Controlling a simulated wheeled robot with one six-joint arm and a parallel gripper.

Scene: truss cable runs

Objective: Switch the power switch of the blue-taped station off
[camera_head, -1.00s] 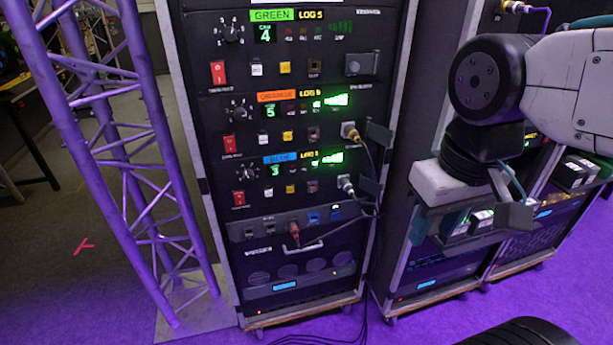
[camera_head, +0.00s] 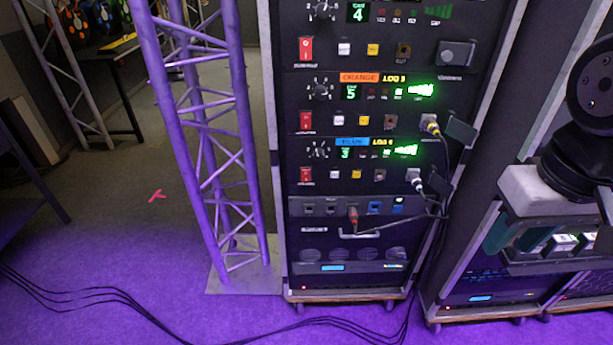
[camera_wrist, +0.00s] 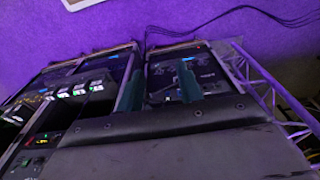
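The blue-taped station (camera_head: 353,142) is the lowest of the stacked stations on the tall black rack in the head view. Its red power switch (camera_head: 306,176) sits at its lower left; the rocker's tilt is too small to tell. Its display and green level bars are lit. A white-ended cable (camera_head: 416,180) is plugged in at its right. My gripper (camera_wrist: 160,86) shows two teal fingers standing apart in the wrist view, with nothing between them. In the head view my gripper is at the right, well away from the switch and partly cut off by the frame.
The orange-taped station (camera_head: 373,77) with its own red switch is just above. A purple-lit truss (camera_head: 205,130) stands left of the rack. Cables (camera_head: 130,300) cross the floor in front. Lower racks (camera_head: 480,297) stand at the right.

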